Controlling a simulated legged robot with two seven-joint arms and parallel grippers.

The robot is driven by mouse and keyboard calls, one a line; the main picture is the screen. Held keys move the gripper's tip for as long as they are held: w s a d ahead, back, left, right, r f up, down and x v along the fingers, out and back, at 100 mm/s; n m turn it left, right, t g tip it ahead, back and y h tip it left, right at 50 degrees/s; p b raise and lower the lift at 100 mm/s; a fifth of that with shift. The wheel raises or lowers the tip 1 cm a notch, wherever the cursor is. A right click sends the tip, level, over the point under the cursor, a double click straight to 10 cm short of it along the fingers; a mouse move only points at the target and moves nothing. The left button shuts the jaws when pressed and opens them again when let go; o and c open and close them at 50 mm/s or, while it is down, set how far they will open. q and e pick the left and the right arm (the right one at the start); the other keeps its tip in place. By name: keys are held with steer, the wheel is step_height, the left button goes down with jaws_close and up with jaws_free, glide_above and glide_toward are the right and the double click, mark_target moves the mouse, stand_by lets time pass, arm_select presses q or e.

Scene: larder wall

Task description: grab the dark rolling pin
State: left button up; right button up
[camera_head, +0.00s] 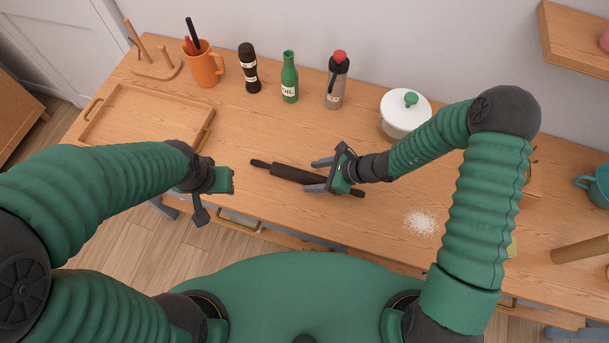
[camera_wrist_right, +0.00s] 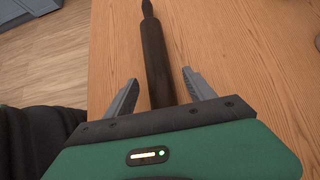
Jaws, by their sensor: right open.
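The dark rolling pin (camera_head: 285,172) lies on the wooden counter, slanting from upper left to lower right. My right gripper (camera_head: 315,176) is open over its right part, hiding some of it. In the right wrist view the rolling pin (camera_wrist_right: 155,50) runs lengthwise between the spread fingers of the right gripper (camera_wrist_right: 161,80), with gaps on both sides; its near end is hidden behind the gripper body. My left gripper (camera_head: 208,192) hangs near the counter's front edge, left of the pin and apart from it; its finger opening does not show clearly.
A wooden tray (camera_head: 112,143) is at the left. An orange mug (camera_head: 204,68), a dark bottle (camera_head: 249,72), a green oil bottle (camera_head: 289,80) and a grey red-capped bottle (camera_head: 337,85) stand along the back. A white pot (camera_head: 405,118) and spilled white powder (camera_head: 420,222) are at the right.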

steer(key=shift+w+a+f, duration=0.1)
steer(key=shift+w+f, duration=0.05)
steer(key=shift+f, duration=0.3)
steer(key=shift+w+a+f, duration=0.1)
steer(key=shift+f, duration=0.35)
steer(key=shift+a, duration=0.5)
steer(key=shift+c, duration=0.5)
steer(key=shift+a, duration=0.45)
steer(key=c, duration=0.5)
steer(key=shift+c, duration=1.1)
steer(key=shift+d, duration=0.3)
steer(key=c, duration=0.5)
arm_select(q)
steer(key=shift+d+r, duration=0.35)
steer(key=shift+d, duration=0.25)
arm_select(e)
steer(key=shift+d, duration=0.3)
jaws_close()
